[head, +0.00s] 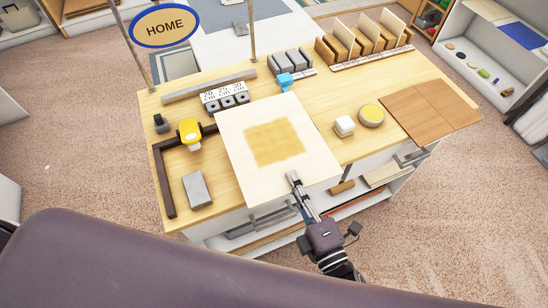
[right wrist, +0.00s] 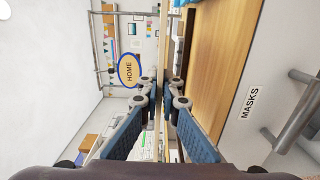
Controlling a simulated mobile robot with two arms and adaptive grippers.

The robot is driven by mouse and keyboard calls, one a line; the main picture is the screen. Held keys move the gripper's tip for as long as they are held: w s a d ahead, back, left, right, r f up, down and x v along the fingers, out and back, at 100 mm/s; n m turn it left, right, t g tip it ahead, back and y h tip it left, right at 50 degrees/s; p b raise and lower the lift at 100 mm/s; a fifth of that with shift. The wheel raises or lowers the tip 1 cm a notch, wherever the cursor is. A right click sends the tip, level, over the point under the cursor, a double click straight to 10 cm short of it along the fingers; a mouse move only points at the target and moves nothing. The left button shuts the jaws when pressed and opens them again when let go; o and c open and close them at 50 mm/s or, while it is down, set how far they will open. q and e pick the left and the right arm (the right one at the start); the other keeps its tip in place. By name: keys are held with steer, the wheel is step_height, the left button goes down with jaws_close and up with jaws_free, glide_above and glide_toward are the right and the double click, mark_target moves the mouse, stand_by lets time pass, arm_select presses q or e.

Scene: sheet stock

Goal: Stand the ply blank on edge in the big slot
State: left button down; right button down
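The ply blank (head: 234,150) looks to be the large pale square sheet with a blurred tan patch in its middle. It lies roughly flat, over the middle of the bench and past its front edge. My right gripper (head: 294,177) is at the near edge of the sheet, its fingers shut on it. The right wrist view shows the sheet edge-on as a thin strip (right wrist: 163,45) between the fingers, apparently above the bench top. A rack with upright wooden pieces (head: 365,38) stands at the back right; I cannot tell which slot is the big one. My left gripper is not in view.
A HOME sign (head: 165,25) hangs at back left.

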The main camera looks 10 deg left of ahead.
steer(key=shift+r+p, duration=1.85)
steer(key=shift+r, duration=0.45)
stand_by(0.6)
